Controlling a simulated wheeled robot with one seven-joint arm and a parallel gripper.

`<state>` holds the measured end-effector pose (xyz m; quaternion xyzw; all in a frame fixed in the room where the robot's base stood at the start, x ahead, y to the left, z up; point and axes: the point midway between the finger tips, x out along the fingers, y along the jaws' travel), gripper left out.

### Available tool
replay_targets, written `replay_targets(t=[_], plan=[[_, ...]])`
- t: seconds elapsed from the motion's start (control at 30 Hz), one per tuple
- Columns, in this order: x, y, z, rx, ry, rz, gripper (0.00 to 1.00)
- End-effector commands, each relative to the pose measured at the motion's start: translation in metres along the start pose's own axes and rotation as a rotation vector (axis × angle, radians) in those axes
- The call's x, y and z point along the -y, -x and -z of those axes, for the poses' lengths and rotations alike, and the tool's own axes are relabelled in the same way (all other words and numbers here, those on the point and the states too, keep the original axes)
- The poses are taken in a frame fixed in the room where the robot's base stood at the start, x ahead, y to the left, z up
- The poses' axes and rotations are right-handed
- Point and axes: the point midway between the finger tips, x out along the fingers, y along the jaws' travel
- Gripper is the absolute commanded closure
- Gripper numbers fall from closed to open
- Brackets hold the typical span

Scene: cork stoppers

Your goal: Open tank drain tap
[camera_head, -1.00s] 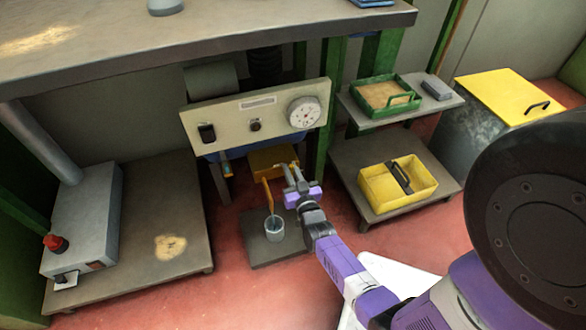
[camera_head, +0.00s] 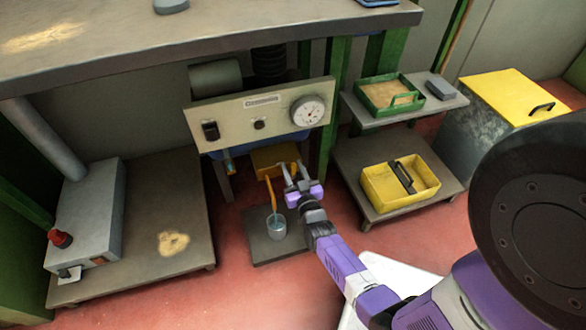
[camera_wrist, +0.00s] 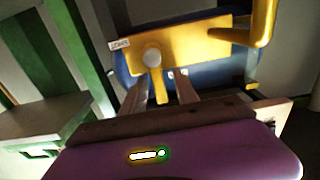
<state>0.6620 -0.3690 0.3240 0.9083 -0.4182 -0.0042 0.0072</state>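The tank is blue; its edge shows behind the tap in the wrist view (camera_wrist: 210,75) and under the front panel in the head view. The yellow tap body (camera_wrist: 185,42) carries a round grey knob, a small white label (camera_wrist: 119,44) and a bent spout (camera_wrist: 262,25) at the right. A short yellow lever (camera_wrist: 166,88) points down from the knob. My gripper (camera_wrist: 168,82) has its two fingers apart, on either side of the lever, with small gaps visible. In the head view my gripper (camera_head: 292,170) is beside the orange spout pipe (camera_head: 271,192), which points down to a cup (camera_head: 276,226).
The cup stands on a low dark plate (camera_head: 262,252) on the red floor. A panel with a dial (camera_head: 308,112) hangs above the tap. A shelf with a yellow tray (camera_head: 380,190) stands at the right, a low bench with a grey box (camera_head: 88,215) at the left.

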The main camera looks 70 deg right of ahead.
Motion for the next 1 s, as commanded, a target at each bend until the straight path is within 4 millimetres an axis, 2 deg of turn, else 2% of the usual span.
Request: replay_targets(t=[0.17,0.27,0.5,0.7,1.0], plan=[[0.000,0.001,0.001,-0.001,-0.001,-0.001,0.64],[0.000,0.009,0.001,0.001,-0.001,-0.001,0.64],[0.000,0.049,0.002,0.003,-0.001,0.000,0.64],[0.000,0.072,0.001,0.001,0.000,-0.001,0.64],[0.000,0.078,0.000,-0.001,0.000,-0.001,0.64]])
